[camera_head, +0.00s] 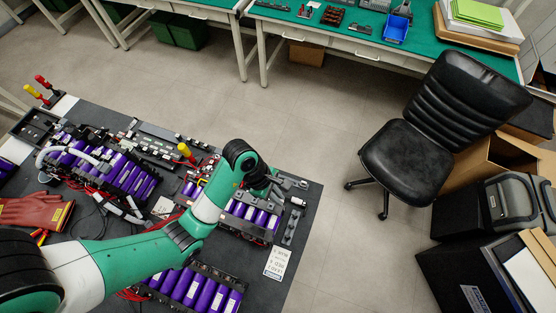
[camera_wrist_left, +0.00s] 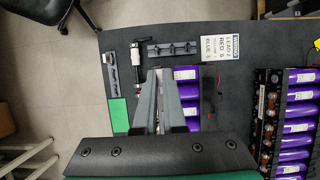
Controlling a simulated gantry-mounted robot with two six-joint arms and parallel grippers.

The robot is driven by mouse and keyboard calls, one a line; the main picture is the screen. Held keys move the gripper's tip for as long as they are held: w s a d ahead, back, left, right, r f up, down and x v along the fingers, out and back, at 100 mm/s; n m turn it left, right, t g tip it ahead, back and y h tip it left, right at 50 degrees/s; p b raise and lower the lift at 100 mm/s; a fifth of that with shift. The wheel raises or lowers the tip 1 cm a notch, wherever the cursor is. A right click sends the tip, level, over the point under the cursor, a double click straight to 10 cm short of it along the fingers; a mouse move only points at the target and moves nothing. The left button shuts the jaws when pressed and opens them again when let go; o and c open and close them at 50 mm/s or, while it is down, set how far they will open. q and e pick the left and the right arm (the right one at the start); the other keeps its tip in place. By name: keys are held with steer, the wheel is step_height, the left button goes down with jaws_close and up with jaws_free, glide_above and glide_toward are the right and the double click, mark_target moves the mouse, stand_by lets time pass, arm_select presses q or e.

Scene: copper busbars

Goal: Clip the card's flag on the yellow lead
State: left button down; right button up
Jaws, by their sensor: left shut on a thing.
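A white printed card (camera_head: 281,262) lies at the near right of the dark bench; in the left wrist view the card (camera_wrist_left: 221,49) shows lines with LEAD, RED, BLUE and a fainter one. My left gripper (camera_head: 277,183) is over the right end of the bench, above a purple-celled battery module (camera_head: 247,214). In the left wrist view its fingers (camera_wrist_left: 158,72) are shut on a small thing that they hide. A dark rack with several small pieces (camera_wrist_left: 172,48) lies between fingers and card. I cannot make out the yellow lead for sure. My right gripper is not in view.
More purple battery modules (camera_head: 195,287) fill the bench. A yellow-handled tool (camera_head: 186,150) stands near my arm. Red gloves (camera_head: 36,212) lie at the left. A second rack (camera_wrist_left: 112,75) and a green piece (camera_wrist_left: 117,112) lie left of the fingers. A black chair (camera_head: 405,160) stands off the bench.

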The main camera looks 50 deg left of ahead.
arm_select(q)
steer(key=shift+r, duration=0.15)
steer(key=s+a+p, duration=0.2)
steer(key=s+a, duration=0.5)
steer(key=a, duration=0.5)
steer(key=s+a+p, duration=0.3)
steer(key=s+a, duration=0.4)
steer(key=a, duration=0.5)
steer(key=shift+a, duration=0.25)
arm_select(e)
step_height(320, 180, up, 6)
arm_select(q)
step_height(320, 180, down, 5)
steer(key=b, duration=0.3)
steer(key=shift+f+b, duration=0.2)
steer(key=shift+b, duration=0.1)
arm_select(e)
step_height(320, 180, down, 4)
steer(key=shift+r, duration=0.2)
arm_select(q)
steer(key=shift+r, duration=0.1)
